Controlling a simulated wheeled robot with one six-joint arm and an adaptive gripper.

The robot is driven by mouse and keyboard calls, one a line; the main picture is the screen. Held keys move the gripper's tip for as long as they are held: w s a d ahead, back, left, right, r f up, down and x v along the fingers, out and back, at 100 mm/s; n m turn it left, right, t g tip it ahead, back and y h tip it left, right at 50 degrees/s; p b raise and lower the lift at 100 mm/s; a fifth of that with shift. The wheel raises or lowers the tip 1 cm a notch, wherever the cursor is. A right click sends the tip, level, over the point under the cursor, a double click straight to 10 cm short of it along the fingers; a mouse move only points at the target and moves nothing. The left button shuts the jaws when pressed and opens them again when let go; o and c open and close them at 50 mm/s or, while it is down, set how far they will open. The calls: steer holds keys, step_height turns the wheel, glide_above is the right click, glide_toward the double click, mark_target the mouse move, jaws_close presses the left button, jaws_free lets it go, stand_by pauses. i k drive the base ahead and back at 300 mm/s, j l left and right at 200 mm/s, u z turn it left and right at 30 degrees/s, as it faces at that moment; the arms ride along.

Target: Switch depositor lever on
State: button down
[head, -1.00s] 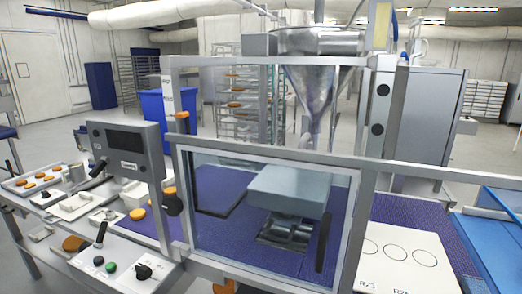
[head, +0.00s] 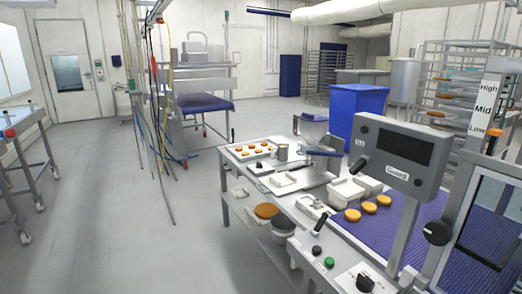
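A grey control box with a dark screen (head: 404,147) stands at the right, with a black lever (head: 359,165) on its left side. Below it, a sloped control panel (head: 338,262) carries another black lever (head: 320,224), which stands up at a slant. A black button (head: 317,250), a green button (head: 329,262) and a black rotary switch (head: 365,283) sit nearer on the same panel. I cannot tell which lever is the depositor's or whether either is on. A black knob (head: 437,233) is on the machine frame at the right. My gripper is not in view.
A bench (head: 295,201) with white trays and orange rounds runs back from the panel. Three rounds (head: 369,207) lie on the purple belt (head: 390,230). A blue bin (head: 355,112) stands behind. Hoses (head: 160,100) hang at left. The grey floor (head: 130,230) at front left is clear.

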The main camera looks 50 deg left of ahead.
mark_target(358, 165)
steer(key=u, duration=0.85)
steer(key=z, duration=0.25)
steer(key=i+j+z, duration=0.25)
steer(key=j+z, duration=0.2)
steer(key=i+j+z, duration=0.25)
steer(key=j, duration=0.15)
steer(key=i+j, duration=0.15)
steer(key=j, duration=0.4)
steer(key=i+j+z, duration=0.1)
steer(key=j, duration=0.45)
steer(key=i+j, duration=0.15)
steer(key=j, duration=0.45)
steer(key=i+j+z, duration=0.1)
steer(key=j, duration=0.45)
steer(key=i+j, duration=0.15)
steer(key=j, duration=0.45)
steer(key=i+j+z, duration=0.1)
steer(key=j, duration=0.45)
